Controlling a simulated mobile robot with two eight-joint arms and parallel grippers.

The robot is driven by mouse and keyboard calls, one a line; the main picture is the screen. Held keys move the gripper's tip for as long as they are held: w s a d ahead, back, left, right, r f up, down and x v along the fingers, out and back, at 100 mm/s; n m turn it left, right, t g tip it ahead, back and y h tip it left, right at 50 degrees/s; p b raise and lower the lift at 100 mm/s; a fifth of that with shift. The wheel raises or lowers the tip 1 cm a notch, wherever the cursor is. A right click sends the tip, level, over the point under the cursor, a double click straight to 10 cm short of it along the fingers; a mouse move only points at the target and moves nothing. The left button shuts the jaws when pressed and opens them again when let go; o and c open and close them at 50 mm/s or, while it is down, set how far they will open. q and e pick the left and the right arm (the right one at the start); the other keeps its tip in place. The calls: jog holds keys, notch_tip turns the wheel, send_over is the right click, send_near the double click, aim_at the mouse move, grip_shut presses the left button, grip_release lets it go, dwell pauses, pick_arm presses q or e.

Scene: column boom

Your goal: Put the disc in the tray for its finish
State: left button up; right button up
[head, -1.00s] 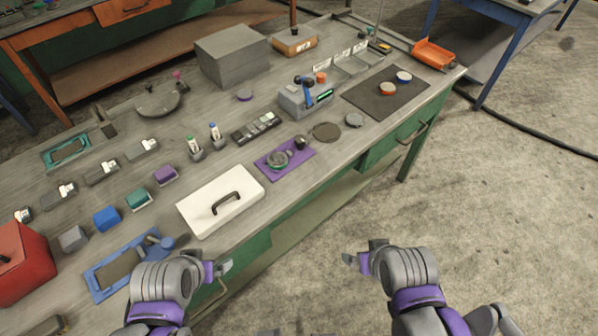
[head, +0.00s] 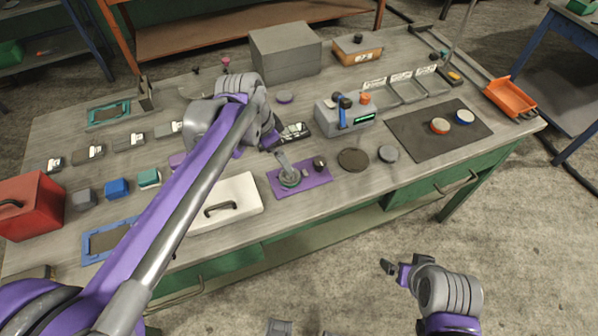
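A grey disc (head: 388,153) lies on the bench beside a darker round plate (head: 353,159). Three shallow grey trays with white labels (head: 408,90) stand at the back right; the labels are too small to read. My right gripper (head: 395,270) is over the floor in front of the bench, apart from everything.
A grey device with a green display (head: 345,117) stands before the trays. A dark mat (head: 420,145) holds a red-topped and a blue-topped round piece. A white lid with a handle (head: 215,208), a red box (head: 35,195) and an orange bin (head: 510,97) stand around.

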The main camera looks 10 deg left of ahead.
aim_at(288, 177)
pick_arm(q)
jog(key=x, duration=0.4)
jog(key=shift+s+a, duration=0.15)
jog(key=shift+s, duration=0.05)
jog(key=x, duration=0.6)
jog(key=shift+w+f, duration=0.1)
jog(key=shift+f, duration=0.2)
jog(key=shift+c, duration=0.2)
jog(key=shift+r, duration=0.1)
grip_shut()
